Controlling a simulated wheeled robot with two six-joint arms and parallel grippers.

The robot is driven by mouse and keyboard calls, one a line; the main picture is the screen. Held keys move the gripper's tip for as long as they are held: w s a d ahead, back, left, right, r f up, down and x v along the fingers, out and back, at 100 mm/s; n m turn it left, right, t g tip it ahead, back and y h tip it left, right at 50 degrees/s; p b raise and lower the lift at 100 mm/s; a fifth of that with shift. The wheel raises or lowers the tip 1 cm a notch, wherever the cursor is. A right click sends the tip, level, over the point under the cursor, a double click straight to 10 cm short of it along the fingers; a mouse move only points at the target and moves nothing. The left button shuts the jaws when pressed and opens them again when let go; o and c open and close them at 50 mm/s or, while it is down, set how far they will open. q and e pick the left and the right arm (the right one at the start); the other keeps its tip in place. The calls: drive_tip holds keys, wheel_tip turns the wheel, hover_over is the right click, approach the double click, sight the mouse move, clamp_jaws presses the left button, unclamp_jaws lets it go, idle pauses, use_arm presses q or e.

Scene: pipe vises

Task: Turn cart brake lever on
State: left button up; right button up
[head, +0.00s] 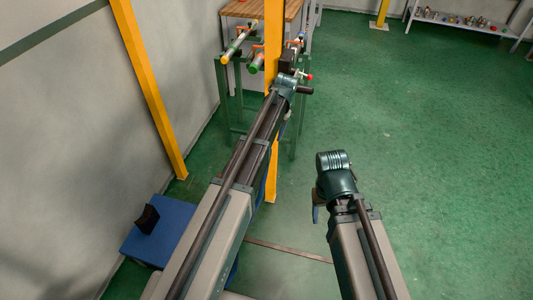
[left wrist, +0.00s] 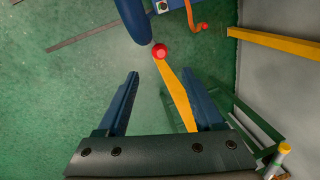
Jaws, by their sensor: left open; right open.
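A small red ball knob (head: 310,77) shows just beyond my left wrist in the head view, on a short stem. In the left wrist view a red ball (left wrist: 159,51) lies between and slightly beyond the two blue fingers of my left gripper (left wrist: 161,78). The fingers are apart and nothing is between them. I cannot tell for sure that the ball is the brake lever's end; the lever's arm is mostly hidden. My right gripper (head: 317,206) hangs low over clear floor, away from the knob, its fingers partly hidden by its wrist.
A green stand (head: 221,80) holds pipes with coloured ends (head: 237,47). A wooden-topped table (head: 262,9) is behind it. A yellow post (head: 150,90) stands by the grey wall. Floor at right is clear.

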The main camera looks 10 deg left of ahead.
use_arm(q)
drive_tip(key=f+b, duration=0.3)
drive_tip(key=f, duration=0.1)
drive_tip(key=a+f+b, duration=0.1)
drive_tip(key=f+b, duration=0.3)
drive_tip(key=a+f+b, duration=0.1)
drive_tip(key=f+b, duration=0.3)
drive_tip(key=shift+w+a+f, duration=0.1)
drive_tip(key=shift+w, duration=0.15)
clamp_jaws()
idle(1.1)
